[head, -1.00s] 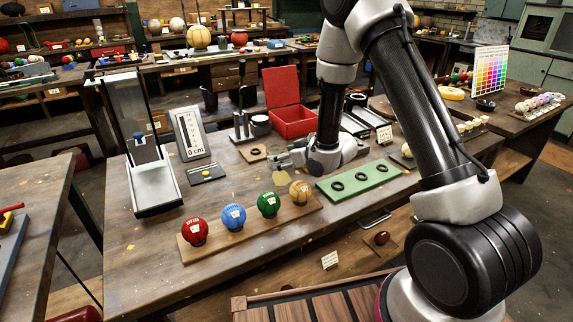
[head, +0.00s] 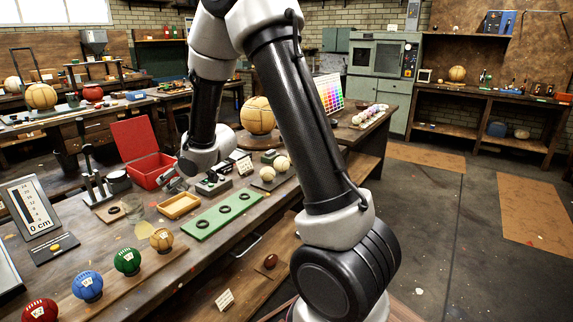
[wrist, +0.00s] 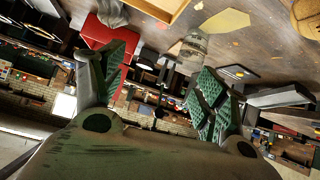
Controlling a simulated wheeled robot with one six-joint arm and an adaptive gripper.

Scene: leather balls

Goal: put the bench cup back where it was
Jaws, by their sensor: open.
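A pale, see-through cup (head: 133,203), which I take for the bench cup, stands on the bench beside a small wooden pad with a dark ring (head: 111,211). It is hard to make out in the head view. In the wrist view the cup (wrist: 193,46) shows beyond the fingertips, apart from them. My gripper (head: 170,183) is low over the bench, to the right of the cup, in front of the red box. In the wrist view my gripper (wrist: 162,62) has its green-padded fingers wide apart, with nothing held between them.
The open red box (head: 150,170) stands behind. A yellow tray (head: 179,206) and a green strip with dark rings (head: 224,214) lie to the right. Several small balls stand on a board in front, including a green one (head: 127,261). A tool stand (head: 93,185) is at left.

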